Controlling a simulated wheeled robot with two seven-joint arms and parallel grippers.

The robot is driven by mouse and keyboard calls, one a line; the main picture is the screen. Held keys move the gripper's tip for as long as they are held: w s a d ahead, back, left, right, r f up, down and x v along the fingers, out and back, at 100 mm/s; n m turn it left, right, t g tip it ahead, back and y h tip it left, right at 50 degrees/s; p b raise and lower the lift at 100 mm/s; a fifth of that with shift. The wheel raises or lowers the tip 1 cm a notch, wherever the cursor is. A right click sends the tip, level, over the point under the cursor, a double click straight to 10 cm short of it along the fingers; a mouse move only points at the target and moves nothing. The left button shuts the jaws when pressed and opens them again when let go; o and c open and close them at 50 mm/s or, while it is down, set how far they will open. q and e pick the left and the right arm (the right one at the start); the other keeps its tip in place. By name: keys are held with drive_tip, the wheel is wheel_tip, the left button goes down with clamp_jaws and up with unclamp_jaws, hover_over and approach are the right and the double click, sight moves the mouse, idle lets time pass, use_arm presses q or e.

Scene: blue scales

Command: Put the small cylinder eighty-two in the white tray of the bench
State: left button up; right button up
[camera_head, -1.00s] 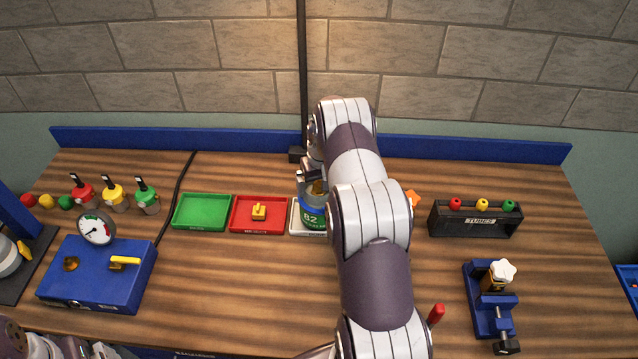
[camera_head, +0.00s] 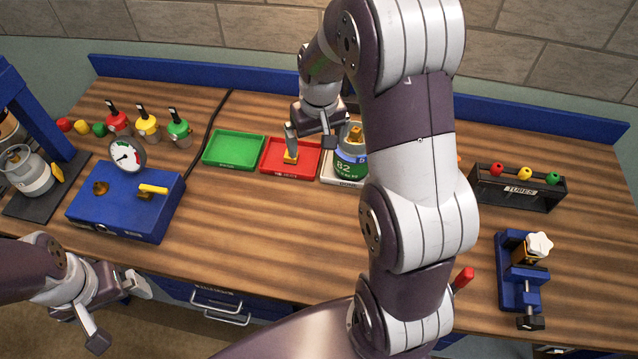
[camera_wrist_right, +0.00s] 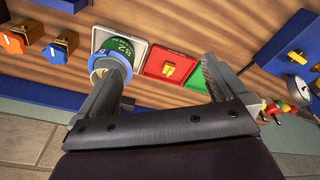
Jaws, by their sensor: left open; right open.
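The cylinder eighty-two (camera_head: 350,162) has a blue and green label reading 82 and stands upright in the white tray (camera_head: 328,173), partly behind my right arm. The right wrist view shows the cylinder (camera_wrist_right: 114,56) over the white tray (camera_wrist_right: 138,48). My right gripper (camera_head: 309,148) is open and empty, above the red tray and left of the cylinder. In the right wrist view its fingers (camera_wrist_right: 166,72) are spread, one close beside the cylinder; I cannot tell whether they touch. My left gripper (camera_head: 120,312) is open and empty in front of the bench.
The red tray (camera_head: 272,163) holds a yellow-knobbed piece, and the green tray (camera_head: 233,149) is empty. A blue gauge box (camera_head: 130,205) stands left, a black tube rack (camera_head: 515,190) and blue vise (camera_head: 515,270) right. The bench front middle is clear.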

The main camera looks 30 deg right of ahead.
drive_tip(key=s+a+n, duration=0.2)
drive_tip(key=s+a, duration=0.7)
drive_tip(key=s, duration=0.5)
use_arm(q)
wheel_tip(320, 180, down, 6)
drive_tip(key=b, duration=0.6)
drive_tip(key=shift+s, duration=0.15)
use_arm(e)
wheel_tip(320, 180, down, 7)
drive_tip(key=shift+w+d, duration=0.15)
drive_tip(key=shift+w, duration=0.05)
use_arm(q)
drive_tip(key=shift+f, duration=0.1)
